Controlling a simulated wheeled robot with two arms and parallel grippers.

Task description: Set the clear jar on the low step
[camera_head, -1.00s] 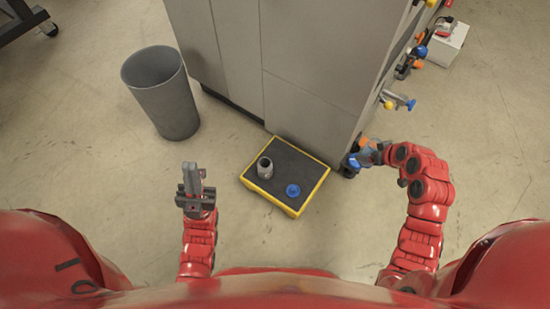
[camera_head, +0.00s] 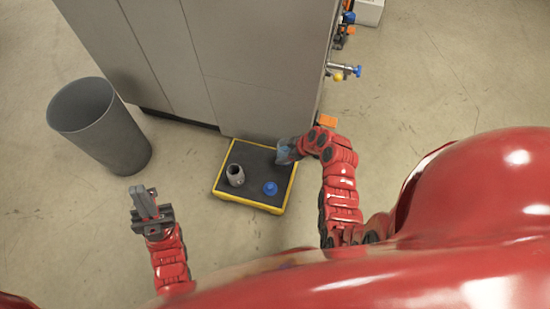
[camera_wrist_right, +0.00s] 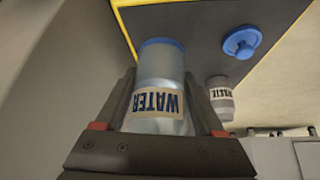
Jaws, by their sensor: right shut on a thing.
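The clear jar (camera_wrist_right: 160,65) has a blue lid and a WATER label. My right gripper (camera_wrist_right: 160,118) is shut on it, with one finger on each side. In the head view the jar (camera_head: 284,154) shows in part over the right back corner of the low step. The low step (camera_head: 248,196) has a dark top and yellow edges. I cannot tell whether the jar touches it. My left gripper (camera_head: 146,205) is empty above the floor, left of the step; its finger gap is unclear.
A grey labelled container (camera_head: 236,175) stands on the step's left part, with a blue round knobbed piece (camera_head: 270,188) to its right. A grey bin (camera_head: 100,125) stands at left. A large grey cabinet (camera_head: 250,70) rises behind the step.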

